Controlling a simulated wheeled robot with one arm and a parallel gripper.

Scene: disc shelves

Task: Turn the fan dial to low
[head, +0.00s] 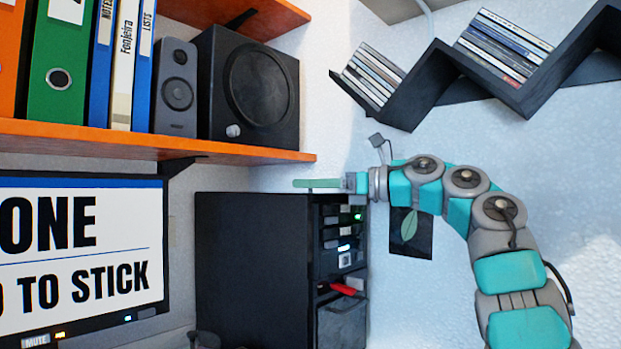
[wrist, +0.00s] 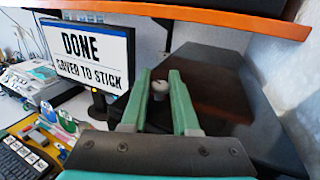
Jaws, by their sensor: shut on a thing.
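The fan dial appears as a small grey-white round knob (wrist: 160,88) on the black surface in the wrist view. My gripper (wrist: 159,78) has its two green fingers on either side of this knob and is shut on it. In the head view my gripper (head: 317,184) reaches left, level, just over the top of the black cabinet (head: 250,255). The dial is hidden from the head view there. I cannot read its setting or any marks around it.
An orange shelf (head: 150,143) with binders and a black speaker (head: 250,92) hangs above left of my gripper. A black zigzag disc shelf (head: 430,95) is on the wall above my arm. A monitor (head: 75,255) stands left. Cluttered desk items show in the wrist view.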

